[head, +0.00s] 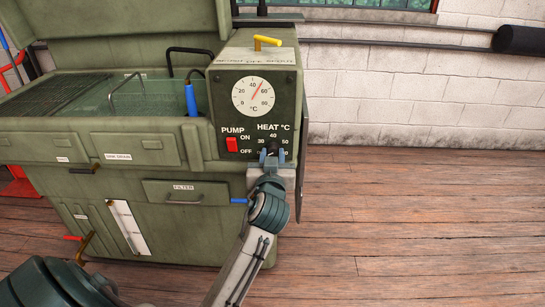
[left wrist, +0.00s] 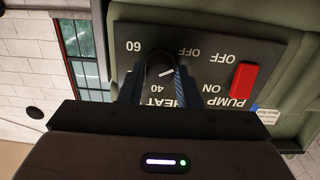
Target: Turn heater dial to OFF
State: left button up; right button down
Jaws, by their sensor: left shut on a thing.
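The black heater dial (head: 272,147) sits under the HEAT °C lettering on the dark control panel (head: 285,104). My left gripper (head: 270,157) is in front of it, its fingers on either side of the knob. In the left wrist view, where the panel appears upside down, the fingers are closed on the dial (left wrist: 160,68). The dial's white line points to the right and slightly up there, on the side where OFF is printed. A finger hides part of the scale, so I cannot tell its exact setting. My right gripper is not in view.
A red PUMP switch (head: 232,145) is left of the dial, and a round temperature gauge (head: 253,96) is above it. The green washing cabinet (head: 170,168) has a yellow lever (head: 267,41) on top. Wooden floor (head: 420,220) is clear at right.

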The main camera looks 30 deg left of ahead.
pick_arm(q)
jog(key=o, duration=1)
jog(key=v, duration=1)
jog(key=shift+s+d, duration=0.2)
jog(key=shift+s, duration=0.15)
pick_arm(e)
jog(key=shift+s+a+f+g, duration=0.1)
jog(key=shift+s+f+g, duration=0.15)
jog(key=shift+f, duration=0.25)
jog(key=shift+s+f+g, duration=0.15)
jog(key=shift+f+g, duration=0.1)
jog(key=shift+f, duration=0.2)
